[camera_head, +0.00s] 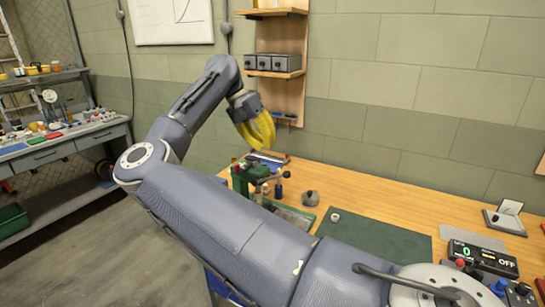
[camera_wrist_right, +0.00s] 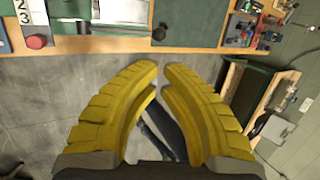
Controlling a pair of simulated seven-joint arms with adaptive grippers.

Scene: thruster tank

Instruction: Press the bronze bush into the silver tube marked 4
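Bare floor and the bench edge lie beyond the fingers. A small pale ring-like piece (camera_head: 335,217) lies on the dark green mat (camera_head: 375,240); I cannot tell whether it is a tube or a bush. No bronze bush or number 4 is readable. My left gripper is not in view.
A green vise-like device (camera_head: 243,177) stands at the bench's left end, with a dark grey knobbed piece (camera_head: 310,198) right of it. A display box (camera_head: 483,258) reading 0 and OFF is at right. A wall shelf (camera_head: 273,73) holds grey boxes. A side bench (camera_head: 60,142) is at left.

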